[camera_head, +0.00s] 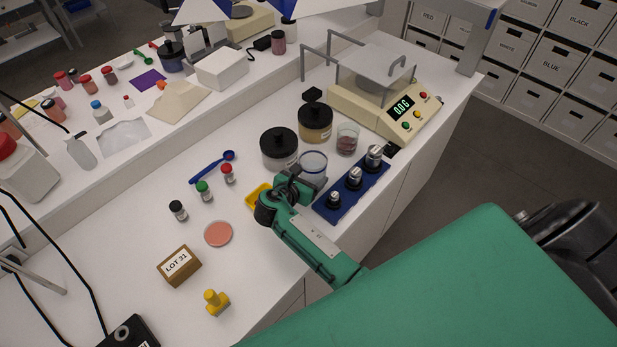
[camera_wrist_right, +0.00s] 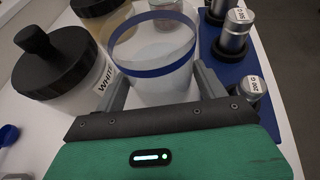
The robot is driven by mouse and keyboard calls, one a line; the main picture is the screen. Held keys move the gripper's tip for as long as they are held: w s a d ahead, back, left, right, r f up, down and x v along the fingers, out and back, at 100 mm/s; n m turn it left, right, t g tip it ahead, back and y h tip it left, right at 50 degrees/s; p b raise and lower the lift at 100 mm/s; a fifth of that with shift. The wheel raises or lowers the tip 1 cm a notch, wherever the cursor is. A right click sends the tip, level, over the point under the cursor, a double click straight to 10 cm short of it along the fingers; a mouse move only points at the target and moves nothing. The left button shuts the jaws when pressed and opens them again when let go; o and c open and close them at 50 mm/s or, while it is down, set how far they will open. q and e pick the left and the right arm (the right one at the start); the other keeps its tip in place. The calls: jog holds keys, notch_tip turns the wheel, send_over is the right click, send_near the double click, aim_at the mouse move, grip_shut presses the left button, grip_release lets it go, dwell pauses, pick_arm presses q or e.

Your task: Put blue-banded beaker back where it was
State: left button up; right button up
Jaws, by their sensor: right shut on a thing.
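The blue-banded beaker (camera_head: 313,164) is a clear glass with a blue band near its rim, on or just above the white bench between the dark-lidded jars and the blue weight block. My right gripper (camera_head: 299,181) reaches in from the lower right and is shut on it. In the right wrist view the beaker (camera_wrist_right: 157,72) stands roughly upright between the two grey fingers (camera_wrist_right: 160,92). Its base is hidden by the gripper, so I cannot tell whether it touches the bench. My left gripper is not in view.
Black-lidded jars (camera_head: 279,148) (camera_head: 315,122) stand behind the beaker. A glass with reddish contents (camera_head: 347,139) and a balance (camera_head: 385,100) reading 0.0 G are beyond. The blue block (camera_head: 336,207) holds metal weights. A yellow tray (camera_head: 256,197) lies left of my gripper.

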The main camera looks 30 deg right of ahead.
jog(key=shift+f, duration=0.65)
jog(key=o, duration=1.2)
jog(key=shift+f, duration=0.15)
jog(key=b+v, duration=0.2)
jog(key=v, duration=0.9)
jog(key=shift+a+b, duration=0.1)
jog(key=shift+b, duration=0.3)
jog(key=shift+s+a+r, duration=0.25)
jog(key=shift+a+r, duration=0.05)
jog(key=shift+r, duration=0.05)
